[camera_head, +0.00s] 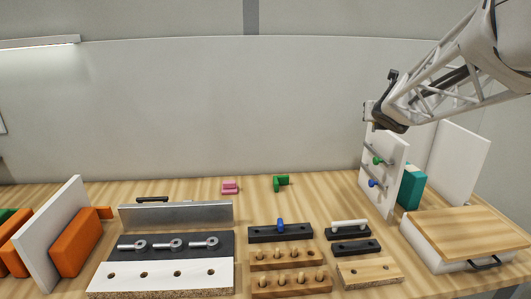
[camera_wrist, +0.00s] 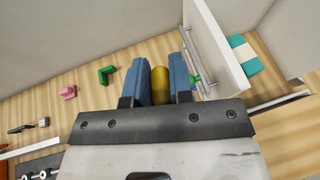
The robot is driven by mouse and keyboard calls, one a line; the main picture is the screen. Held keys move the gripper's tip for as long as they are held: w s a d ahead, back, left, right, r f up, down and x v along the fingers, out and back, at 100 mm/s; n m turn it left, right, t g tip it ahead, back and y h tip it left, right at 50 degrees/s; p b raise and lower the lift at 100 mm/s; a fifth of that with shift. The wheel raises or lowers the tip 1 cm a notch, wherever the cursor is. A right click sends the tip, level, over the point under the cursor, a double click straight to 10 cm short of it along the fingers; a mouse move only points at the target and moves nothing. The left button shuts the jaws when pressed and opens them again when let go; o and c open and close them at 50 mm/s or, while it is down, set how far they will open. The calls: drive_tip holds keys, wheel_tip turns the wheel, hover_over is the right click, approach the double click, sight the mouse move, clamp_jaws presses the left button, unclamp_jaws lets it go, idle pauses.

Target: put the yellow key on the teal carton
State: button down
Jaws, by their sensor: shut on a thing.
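The yellow key (camera_wrist: 160,88) shows in the wrist view, between the two blue finger pads of my gripper (camera_wrist: 160,72). My gripper is shut on it and holds it in the air; only its rounded yellow part shows. The teal carton (camera_head: 413,190) stands on the table at the right in the head view, behind a white upright board. It also shows in the wrist view (camera_wrist: 249,66), with a white band across it, to the right of the key. In the head view my gripper is high near the board's top, and I cannot make out the key there.
The white board (camera_head: 394,190) with rods and green and blue keys stands between my gripper and the carton. Another white panel (camera_head: 462,160) stands behind the carton. A wood-topped box (camera_head: 465,232) is in front. Pink (camera_head: 230,187) and green (camera_head: 281,182) blocks lie left.

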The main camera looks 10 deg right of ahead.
drive_tip(key=shift+m+h, duration=0.5)
drive_tip(key=shift+h, duration=0.1)
drive_tip(key=w+d, duration=0.1)
drive_tip(key=d, duration=0.2)
drive_tip(key=w+d+f, duration=0.1)
drive_tip(key=w+d, duration=0.1)
drive_tip(key=d, duration=0.2)
drive_tip(key=w+d, duration=0.2)
drive_tip(key=d, duration=0.2)
drive_tip(key=shift+w+f, duration=0.15)
drive_tip(key=shift+w, duration=0.1)
drive_tip(key=w+d+f, duration=0.2)
drive_tip(key=w+d, duration=0.1)
drive_tip(key=d, duration=0.9)
hover_over(410, 167)
drive_tip(key=shift+m+g+h, duration=0.3)
drive_tip(key=shift+m+h, duration=0.1)
drive_tip(key=shift+s+f, duration=0.15)
drive_tip(key=shift+f, duration=2.55)
drive_tip(key=shift+f, duration=2.9)
drive_tip(key=shift+f, duration=0.1)
drive_tip(key=shift+f, duration=2)
drive_tip(key=shift+f, duration=0.1)
